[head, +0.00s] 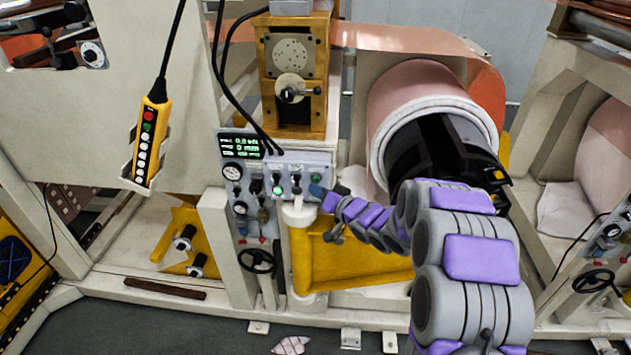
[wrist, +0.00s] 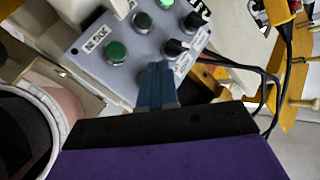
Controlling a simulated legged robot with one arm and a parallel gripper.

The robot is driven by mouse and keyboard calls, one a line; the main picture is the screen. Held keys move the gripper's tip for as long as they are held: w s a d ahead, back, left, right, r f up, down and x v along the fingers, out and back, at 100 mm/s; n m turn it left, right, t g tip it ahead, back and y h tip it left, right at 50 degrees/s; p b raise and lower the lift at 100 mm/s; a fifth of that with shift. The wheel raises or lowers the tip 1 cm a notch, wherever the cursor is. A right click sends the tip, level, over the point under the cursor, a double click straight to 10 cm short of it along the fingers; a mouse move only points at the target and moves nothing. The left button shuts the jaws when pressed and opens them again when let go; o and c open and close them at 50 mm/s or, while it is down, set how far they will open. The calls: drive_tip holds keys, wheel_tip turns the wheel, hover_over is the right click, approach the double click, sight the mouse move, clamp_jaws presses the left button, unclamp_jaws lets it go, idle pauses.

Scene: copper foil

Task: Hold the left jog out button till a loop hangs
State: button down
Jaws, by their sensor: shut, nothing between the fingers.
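The grey button box (head: 290,172) is on the machine front in the head view. My gripper (head: 318,191) is at its lower right corner, blue fingertips together and empty. In the wrist view the shut fingertips (wrist: 157,68) reach over the box face (wrist: 85,42), beside a green button (wrist: 117,50) with a small upside-down label that is hard to read. I cannot tell which is the left jog out button, or whether the tips touch anything. Copper foil (head: 400,38) runs across the top; no hanging loop shows.
A yellow pendant (head: 150,140) hangs at left on a black cable. A large roll (head: 415,90) stands behind my arm. A handwheel (head: 258,262) and a yellow bracket (head: 350,262) are below the box. Black cables drop onto the box top.

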drive_tip(key=s+b, duration=0.1)
drive_tip(key=s, duration=0.4)
drive_tip(key=shift+a, duration=0.1)
idle(0.4)
drive_tip(key=s+d+f+m+g+h+b, duration=0.1)
drive_tip(key=s+d+g+h+b, duration=0.15)
drive_tip(key=s+d+h, duration=0.55)
drive_tip(key=s+d+f+m+g+h+b, duration=0.1)
drive_tip(key=s+d+f+g+h+b, duration=0.15)
drive_tip(key=s+d, duration=0.6)
drive_tip(key=s+d+g+b, duration=0.1)
drive_tip(key=s+g+b, duration=0.3)
drive_tip(key=s, duration=2.7)
drive_tip(key=f+g, duration=0.1)
drive_tip(key=g, duration=0.3)
drive_tip(key=shift+s+d+n+g+h, duration=0.15)
drive_tip(key=shift+d+n+g+h, duration=0.2)
drive_tip(key=shift+n+g, duration=0.05)
